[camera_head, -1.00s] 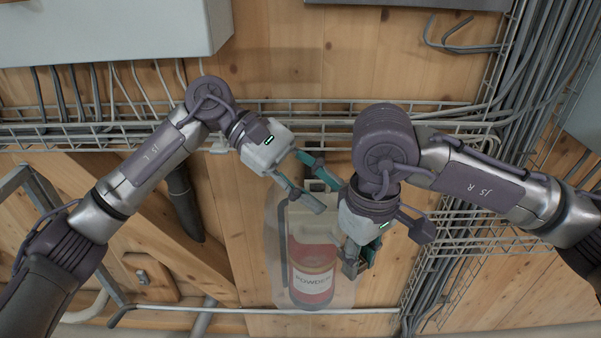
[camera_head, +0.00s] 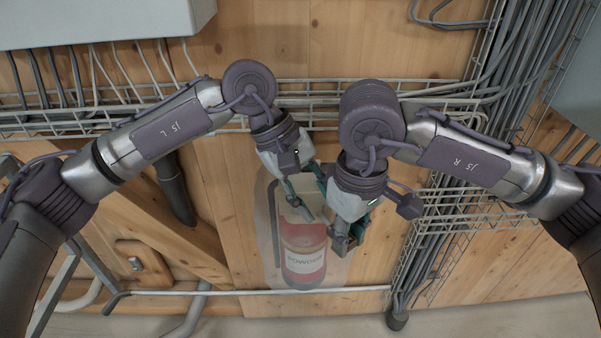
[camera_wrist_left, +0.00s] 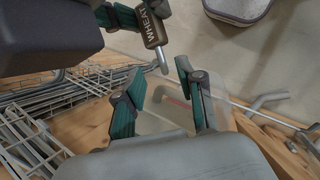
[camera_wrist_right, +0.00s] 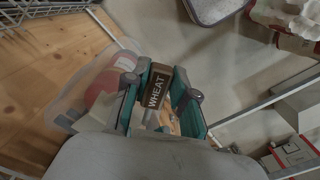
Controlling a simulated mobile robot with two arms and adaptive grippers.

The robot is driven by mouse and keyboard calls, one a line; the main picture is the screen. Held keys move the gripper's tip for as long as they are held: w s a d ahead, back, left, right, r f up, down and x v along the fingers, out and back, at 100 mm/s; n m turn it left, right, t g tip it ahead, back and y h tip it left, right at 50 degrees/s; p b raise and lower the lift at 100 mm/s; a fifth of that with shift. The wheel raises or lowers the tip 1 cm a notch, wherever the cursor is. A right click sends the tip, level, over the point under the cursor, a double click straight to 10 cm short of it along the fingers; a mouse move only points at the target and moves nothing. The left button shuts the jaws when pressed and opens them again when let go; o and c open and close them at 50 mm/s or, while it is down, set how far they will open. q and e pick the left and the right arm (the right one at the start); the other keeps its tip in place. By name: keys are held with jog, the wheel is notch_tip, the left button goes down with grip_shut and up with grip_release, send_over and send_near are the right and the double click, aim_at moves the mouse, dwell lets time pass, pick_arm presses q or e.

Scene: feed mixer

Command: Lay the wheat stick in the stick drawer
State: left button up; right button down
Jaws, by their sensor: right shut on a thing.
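The wheat stick (camera_wrist_right: 155,90) is a short brown block lettered WHEAT, held between the two teal fingers of my right gripper (camera_wrist_right: 158,88). In the left wrist view the stick (camera_wrist_left: 153,32) shows a thin metal pin at its end. In the head view my right gripper (camera_head: 341,240) points down and mostly hides the stick. My left gripper (camera_head: 308,200) is just left of it and slightly higher. In the left wrist view my left gripper (camera_wrist_left: 162,80) is open and empty, with the stick's pin close to its fingertips. I cannot make out the stick drawer in any view.
A red POWDER extinguisher (camera_head: 302,262) under a clear cover is on the wooden wall behind my grippers. Wire cable trays (camera_head: 440,225) and bundled cables run along the wall.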

pick_arm(q)
jog(key=shift+x, duration=1.5)
grip_shut()
pick_arm(e)
jog(key=c, duration=0.9)
grip_release()
jog(key=shift+o, duration=0.2)
